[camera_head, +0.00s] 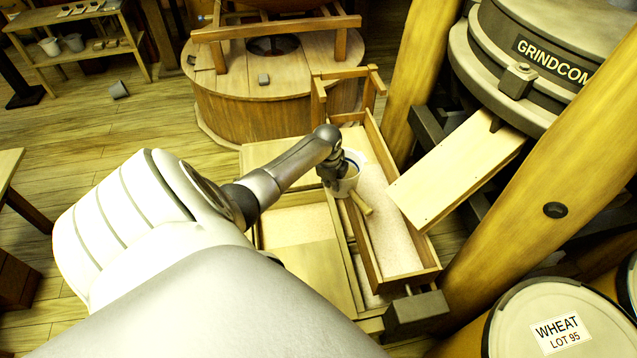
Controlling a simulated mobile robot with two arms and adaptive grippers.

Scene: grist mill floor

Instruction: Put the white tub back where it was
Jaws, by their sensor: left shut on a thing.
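The white tub (347,182) is small and round, and it shows in the middle of the head view. My left gripper (336,178) reaches in from the left and is shut on the tub's near left side. The gripper hides part of the tub. The tub is at the left side of a long wooden trough (403,262) with a pale, flour-like floor. I cannot tell whether the tub touches anything beneath it. A short wooden peg or handle (361,202) shows just below the tub. My right gripper is not in view.
A wooden chute (458,168) slopes from the grinder (547,50) beside the trough. Thick posts and a barrel marked wheat (515,322) stand at right. A round wooden millstone casing (250,105) is behind.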

